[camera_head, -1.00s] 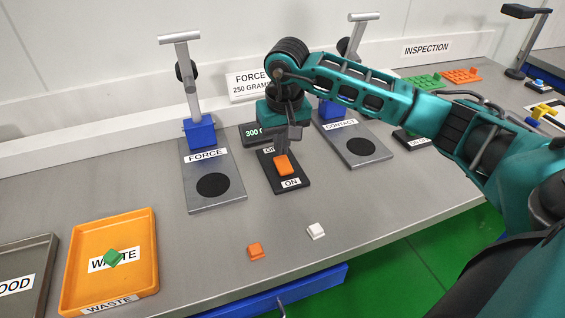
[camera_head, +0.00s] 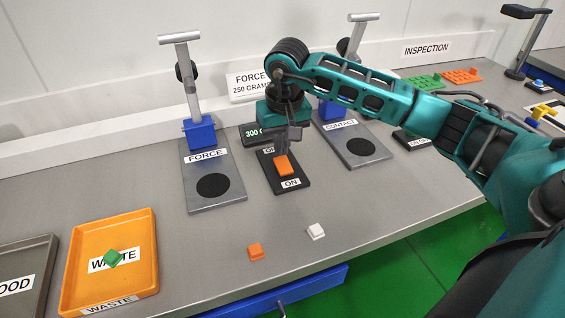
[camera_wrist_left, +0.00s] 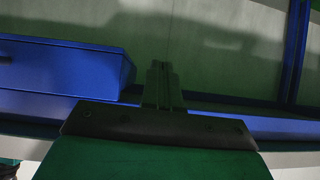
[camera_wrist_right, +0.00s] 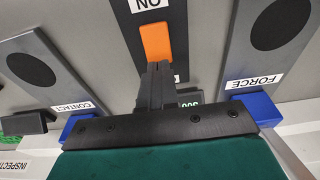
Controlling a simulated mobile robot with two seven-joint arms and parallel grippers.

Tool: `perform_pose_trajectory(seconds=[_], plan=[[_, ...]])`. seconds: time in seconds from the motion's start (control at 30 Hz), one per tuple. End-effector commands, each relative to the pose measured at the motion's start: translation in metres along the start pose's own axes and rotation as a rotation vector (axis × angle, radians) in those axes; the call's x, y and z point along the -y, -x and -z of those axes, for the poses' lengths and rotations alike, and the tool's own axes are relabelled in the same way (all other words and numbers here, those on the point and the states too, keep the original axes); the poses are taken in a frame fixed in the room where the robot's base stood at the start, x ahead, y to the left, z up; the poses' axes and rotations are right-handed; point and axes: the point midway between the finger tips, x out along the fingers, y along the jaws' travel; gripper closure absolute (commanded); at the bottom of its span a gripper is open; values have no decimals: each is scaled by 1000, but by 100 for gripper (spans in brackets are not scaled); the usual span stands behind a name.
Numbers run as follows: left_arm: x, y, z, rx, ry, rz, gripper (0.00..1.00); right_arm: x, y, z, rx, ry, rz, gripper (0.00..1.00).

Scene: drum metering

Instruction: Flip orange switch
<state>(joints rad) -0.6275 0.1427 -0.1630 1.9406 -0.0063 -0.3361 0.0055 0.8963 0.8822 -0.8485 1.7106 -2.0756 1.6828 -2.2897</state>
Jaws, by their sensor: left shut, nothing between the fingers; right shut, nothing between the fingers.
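The orange switch (camera_head: 284,166) sits on a black base plate (camera_head: 291,185) labelled ON at its near end. A label at its far end is partly hidden by my gripper. My right gripper (camera_head: 283,151) is shut and empty, its fingertips at the far end of the orange switch. In the right wrist view the fingertips (camera_wrist_right: 155,66) overlap the edge of the orange switch (camera_wrist_right: 156,42); I cannot tell whether they touch. My left gripper (camera_wrist_left: 160,68) is shut and empty, with green floor and blue frame parts around it; it is outside the head view.
The FORCE stand (camera_head: 214,161) is left of the switch and the CONTACT stand (camera_head: 352,140) right. A display (camera_head: 252,132) reading 300 stands behind, partly hidden. An orange block (camera_head: 255,251) and a white block (camera_head: 316,231) lie in front. The orange WASTE tray (camera_head: 149,250) holds a green block.

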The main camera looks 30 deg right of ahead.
Motion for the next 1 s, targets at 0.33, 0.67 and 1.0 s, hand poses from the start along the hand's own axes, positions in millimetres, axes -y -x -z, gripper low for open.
perform_pose_trajectory(seconds=[0.33,0.67,1.0], plan=[[0,0,0,0,0,0,100,0,0,0,0,0,0,100],[0,-1,-1,-1,0,0,100,0,-2,0,0,0,0,100],[0,-5,-3,-5,-1,1,100,0,-7,-1,0,0,0,100]])
